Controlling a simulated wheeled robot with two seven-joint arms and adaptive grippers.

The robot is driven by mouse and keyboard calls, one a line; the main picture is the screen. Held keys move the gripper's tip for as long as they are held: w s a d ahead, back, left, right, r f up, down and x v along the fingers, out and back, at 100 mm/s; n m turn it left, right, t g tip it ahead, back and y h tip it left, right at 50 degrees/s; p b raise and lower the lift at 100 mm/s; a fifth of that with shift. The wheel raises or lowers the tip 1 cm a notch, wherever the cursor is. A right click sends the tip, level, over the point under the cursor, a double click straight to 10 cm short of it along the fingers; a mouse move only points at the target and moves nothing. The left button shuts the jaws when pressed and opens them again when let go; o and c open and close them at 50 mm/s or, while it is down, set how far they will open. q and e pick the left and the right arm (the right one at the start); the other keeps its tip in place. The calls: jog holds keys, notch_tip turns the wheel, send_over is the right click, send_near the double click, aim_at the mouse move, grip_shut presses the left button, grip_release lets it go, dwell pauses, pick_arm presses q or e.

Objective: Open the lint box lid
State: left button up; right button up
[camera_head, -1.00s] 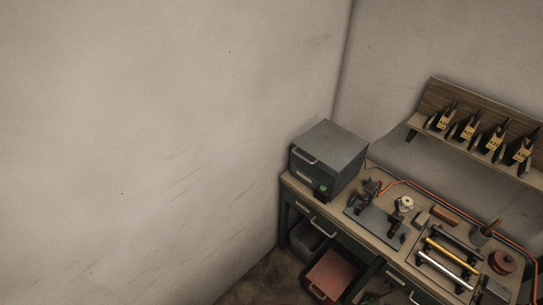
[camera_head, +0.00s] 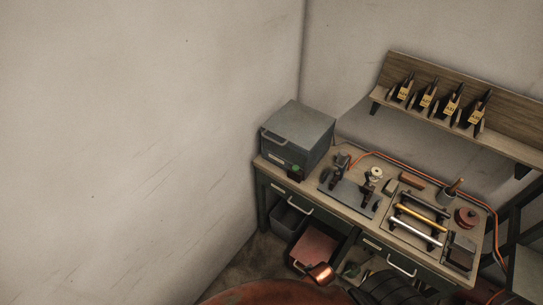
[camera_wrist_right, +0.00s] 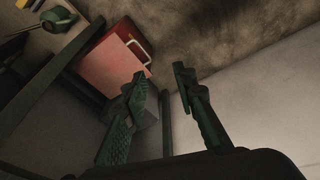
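A box with a flat red lid (camera_head: 315,246) sits low under the bench; no label reading lint box is legible. The red lid also shows in the right wrist view (camera_wrist_right: 108,68), with a pale handle (camera_wrist_right: 139,48) along one edge. It looks closed. My right gripper (camera_wrist_right: 160,78) is open and empty, its two dark fingers apart. In that view its fingertips appear just beside the lid and handle; the remaining distance is hard to judge. My left gripper is not in view.
A grey bin (camera_head: 287,217) stands left of the red-lidded box. The workbench (camera_head: 345,208) above carries a grey cabinet (camera_head: 298,133), a fixture and rods. Drawer handles (camera_head: 401,266) stick out of its front. The floor (camera_head: 232,262) at left is bare.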

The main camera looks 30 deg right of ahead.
notch_tip(320, 180, up, 14)
jog(key=w+d, duration=0.1)
jog(key=w, duration=0.2)
jog(key=n+t+h, duration=0.3)
jog(key=n+t, duration=0.5)
jog(key=t, duration=0.3)
send_near(272, 140)
jog(key=s+d+f, duration=0.4)
jog(key=s+f, duration=0.3)
jog(key=f, duration=0.3)
jog(key=w+r+n+t+y, duration=0.1)
jog(key=w+r+n, duration=0.1)
jog(key=w, duration=0.3)
jog(key=w+a+r+n+t+y, duration=0.1)
jog(key=w+r+n, duration=0.1)
jog(key=w, duration=0.4)
jog(key=w+r+n+t+y, duration=0.1)
jog(key=w+r+n, duration=0.1)
jog(key=w, duration=0.3)
jog(key=shift+w+a+n, duration=0.25)
jog(key=shift+w+n, duration=0.05)
jog(key=shift+n, duration=0.3)
jog(key=shift+c, duration=0.2)
grip_shut()
